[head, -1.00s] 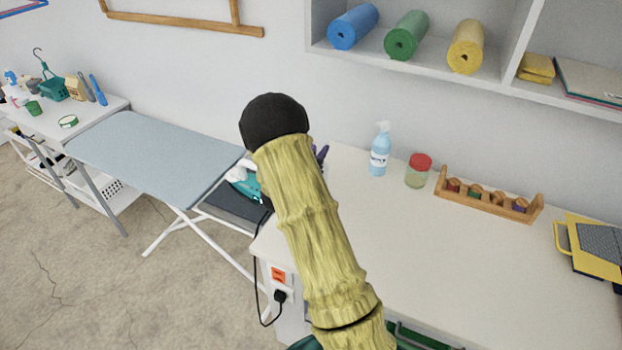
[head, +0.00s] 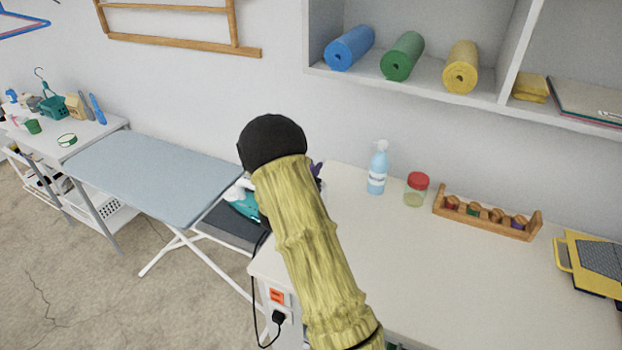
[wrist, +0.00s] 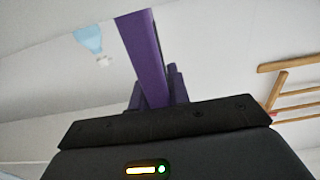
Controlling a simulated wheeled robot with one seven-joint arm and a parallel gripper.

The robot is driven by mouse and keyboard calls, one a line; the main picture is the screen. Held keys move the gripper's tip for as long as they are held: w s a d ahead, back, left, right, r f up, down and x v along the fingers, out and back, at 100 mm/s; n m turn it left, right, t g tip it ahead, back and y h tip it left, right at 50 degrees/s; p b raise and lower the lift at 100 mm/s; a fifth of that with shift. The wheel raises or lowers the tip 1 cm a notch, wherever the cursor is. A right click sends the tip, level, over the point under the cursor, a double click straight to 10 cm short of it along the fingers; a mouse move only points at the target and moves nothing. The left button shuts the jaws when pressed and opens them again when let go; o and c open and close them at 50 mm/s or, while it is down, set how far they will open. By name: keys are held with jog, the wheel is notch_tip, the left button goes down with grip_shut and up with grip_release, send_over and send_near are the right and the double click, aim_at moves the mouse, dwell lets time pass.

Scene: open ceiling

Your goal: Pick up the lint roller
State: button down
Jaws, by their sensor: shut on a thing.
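My gripper (wrist: 156,62) shows in the wrist view as purple fingers close together. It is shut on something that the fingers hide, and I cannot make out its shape. In the head view my own arm covers most of the gripper, and only a small purple part (head: 317,170) shows just right of the arm, over the back left of the white desk. I cannot pick out the lint roller clearly in either view.
The white desk (head: 420,270) has a spray bottle (head: 377,172), a red-lidded jar (head: 416,190) and a wooden rack (head: 487,215) along its back. A wall shelf (head: 440,85) hangs above. A teal iron (head: 243,205) and an ironing board (head: 150,175) stand left.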

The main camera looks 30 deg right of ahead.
notch_tip(320, 180, up, 18)
jog(key=b, duration=0.1)
jog(key=shift+f, duration=0.15)
dwell(0.7)
